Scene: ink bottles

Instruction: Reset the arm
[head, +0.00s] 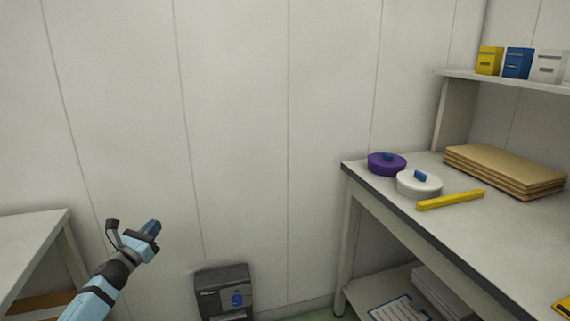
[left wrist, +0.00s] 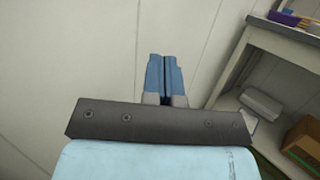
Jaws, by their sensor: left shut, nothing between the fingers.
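My left arm comes in from the lower left of the head view, light blue with dark joints. Its gripper (head: 152,228) is raised in front of the pale wall, between the two tables, and touches nothing. In the left wrist view the two blue fingers (left wrist: 164,78) lie side by side, shut, with nothing between them. My right gripper is in neither view. No ink bottle can be made out for certain.
The right table (head: 398,228) bears a purple round container (head: 385,168), a white one (head: 418,187), a yellow bar (head: 450,200) and stacked brown boards (head: 505,172). A dark machine (head: 224,290) stands low by the wall. Another table (head: 30,240) is at left.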

